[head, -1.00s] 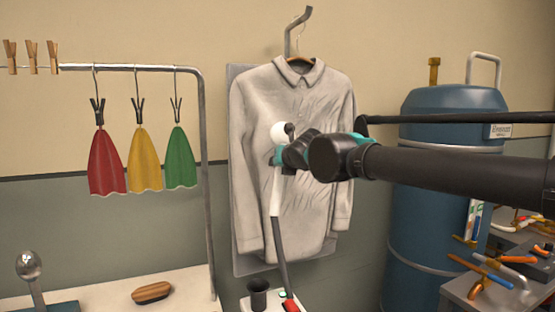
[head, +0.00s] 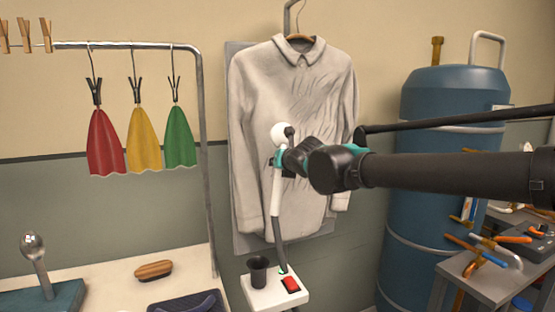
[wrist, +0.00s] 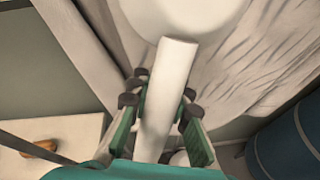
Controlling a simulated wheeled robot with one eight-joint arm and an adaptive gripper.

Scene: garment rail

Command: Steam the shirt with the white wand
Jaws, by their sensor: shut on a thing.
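The pale grey shirt (head: 275,90) hangs on a hanger from a wall hook, in front of a grey board. Creases show on its right chest side and lower front; its left side looks smoother. My gripper (head: 280,163) is shut on the white wand (head: 276,190), which is upright with its round white head (head: 281,133) in front of the shirt's middle. I cannot tell whether the head touches the cloth. In the wrist view the wand (wrist: 167,95) runs between the fingers, and the shirt (wrist: 265,60) lies behind it. My arm hides part of the shirt's right side.
The wand's dark hose drops to a white steamer base (head: 275,293) with a red switch and dark cup. A rail (head: 130,45) with red, yellow and green cloths stands left. A blue tank (head: 440,200) and a tool table (head: 490,285) stand right.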

